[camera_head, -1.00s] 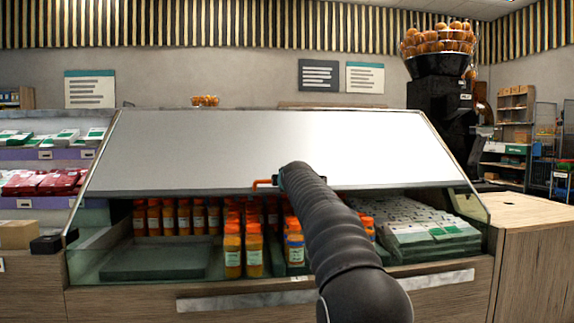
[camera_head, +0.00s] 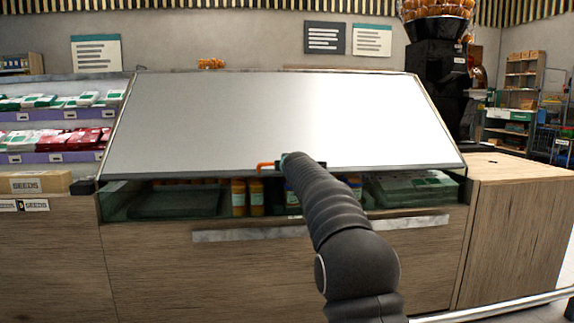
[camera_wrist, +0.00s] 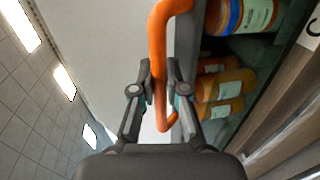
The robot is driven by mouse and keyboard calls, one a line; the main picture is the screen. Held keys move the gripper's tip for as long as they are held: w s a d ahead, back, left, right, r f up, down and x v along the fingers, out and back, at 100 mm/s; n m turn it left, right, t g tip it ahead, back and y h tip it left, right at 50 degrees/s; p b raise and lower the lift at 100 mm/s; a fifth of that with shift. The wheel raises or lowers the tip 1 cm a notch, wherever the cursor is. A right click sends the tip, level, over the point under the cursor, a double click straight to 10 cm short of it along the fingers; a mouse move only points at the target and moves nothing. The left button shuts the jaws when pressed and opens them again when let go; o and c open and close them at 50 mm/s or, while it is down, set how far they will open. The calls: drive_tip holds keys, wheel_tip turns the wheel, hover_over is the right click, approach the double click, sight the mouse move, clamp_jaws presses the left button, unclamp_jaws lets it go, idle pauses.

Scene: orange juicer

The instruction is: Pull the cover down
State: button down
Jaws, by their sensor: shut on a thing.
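The cover (camera_head: 270,120) is a large pale, sloping panel over the display case. Its lower edge hangs a little above the case's front rim, leaving a narrow gap. An orange handle (camera_head: 265,166) sits at the lower edge; it also shows in the wrist view (camera_wrist: 158,50) as a bent orange bar. My gripper (camera_wrist: 159,90) has its two fingers on either side of the bar, shut on it. In the head view my dark arm hides most of the gripper at the handle.
Bottles with orange caps (camera_head: 238,198) and a dark tray (camera_head: 178,202) show through the gap. A wooden counter (camera_head: 515,230) stands at the right, a juicer (camera_head: 437,80) behind it. Shelves with packets (camera_head: 60,120) are at the left. A metal rail (camera_head: 500,306) crosses the lower right.

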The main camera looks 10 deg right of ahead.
drive_tip(key=shift+f, duration=0.45)
drive_tip(key=c, duration=1.4)
unclamp_jaws()
drive_tip(key=shift+c, duration=0.2)
drive_tip(key=shift+r, duration=0.1)
drive_tip(key=shift+s+a+r, duration=0.1)
drive_tip(key=shift+s+r, duration=0.05)
drive_tip(key=shift+r, duration=0.05)
drive_tip(key=d+v, duration=0.1)
drive_tip(key=v, duration=1)
drive_tip(key=shift+s+a, duration=0.35)
drive_tip(key=shift+a, duration=0.2)
